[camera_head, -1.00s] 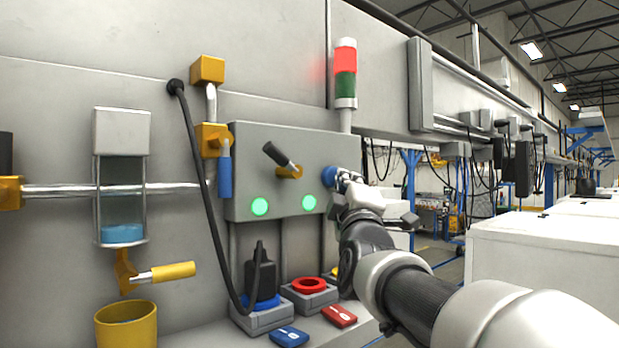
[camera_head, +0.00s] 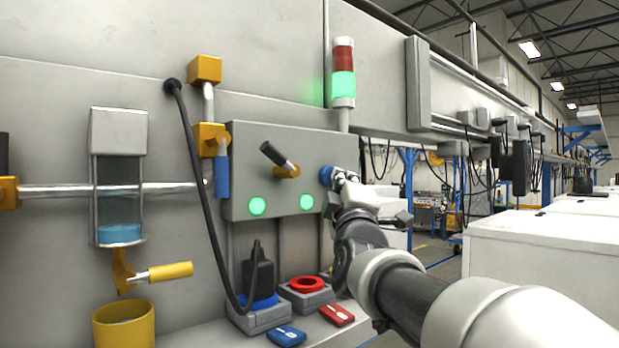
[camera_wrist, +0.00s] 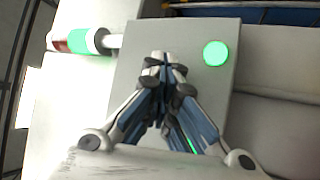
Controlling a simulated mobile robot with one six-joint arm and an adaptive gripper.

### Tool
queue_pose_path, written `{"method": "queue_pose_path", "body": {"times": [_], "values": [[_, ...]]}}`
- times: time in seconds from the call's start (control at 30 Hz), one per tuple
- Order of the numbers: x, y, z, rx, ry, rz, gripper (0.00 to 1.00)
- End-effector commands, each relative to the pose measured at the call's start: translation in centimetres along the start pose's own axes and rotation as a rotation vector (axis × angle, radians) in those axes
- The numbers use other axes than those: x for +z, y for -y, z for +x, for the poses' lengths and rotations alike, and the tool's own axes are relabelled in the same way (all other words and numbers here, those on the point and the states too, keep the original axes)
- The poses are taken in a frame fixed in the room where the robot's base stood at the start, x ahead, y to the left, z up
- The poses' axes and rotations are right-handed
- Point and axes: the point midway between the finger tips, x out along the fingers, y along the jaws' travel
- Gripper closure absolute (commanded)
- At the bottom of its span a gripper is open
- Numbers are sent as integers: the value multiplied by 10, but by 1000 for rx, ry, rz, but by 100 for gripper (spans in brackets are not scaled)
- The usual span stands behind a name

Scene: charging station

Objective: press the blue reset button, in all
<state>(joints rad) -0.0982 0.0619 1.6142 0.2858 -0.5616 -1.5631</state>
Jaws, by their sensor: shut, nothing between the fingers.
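The blue reset button (camera_head: 326,176) is on the right side of the grey control box (camera_head: 250,150). My gripper (camera_head: 342,178) is at the button, its fingertips on or right beside it; exact contact cannot be told. In the wrist view my gripper (camera_wrist: 162,58) is shut and empty, pointing at the box face, and it hides the button. The stack light (camera_head: 343,85) above the box glows green, with its red part dark. Two green lamps (camera_head: 257,207) on the box are lit.
A black-handled lever (camera_head: 279,158) juts from the box left of my gripper. A black cable (camera_head: 196,165) runs down to a plug (camera_head: 258,270) in a blue-ringed socket. A red-ringed socket (camera_head: 307,284) stands beside it. A yellow bucket (camera_head: 124,325) is at lower left.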

Motion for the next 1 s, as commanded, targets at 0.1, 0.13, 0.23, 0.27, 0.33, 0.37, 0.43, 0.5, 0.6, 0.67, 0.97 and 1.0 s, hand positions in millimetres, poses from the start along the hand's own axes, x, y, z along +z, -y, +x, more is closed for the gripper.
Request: {"method": "queue_pose_path", "body": {"times": [0.1,0.13,0.23,0.27,0.33,0.37,0.43,0.5,0.6,0.67,0.97,1.0], "values": [[3,-2,-5,1,0,-1,100],[4,-2,-6,1,0,-1,100],[7,-4,-10,0,1,-1,100],[8,-5,-10,0,1,-1,100],[8,-6,-11,-1,1,0,100],[8,-6,-11,-1,0,0,100],[8,-6,-11,-1,0,0,100],[8,-7,-11,-1,0,0,100],[8,-7,-11,0,0,0,100],[9,-8,-13,1,0,0,100],[25,-22,-35,3,1,-1,100],[27,-24,-37,3,1,-1,100]]}}
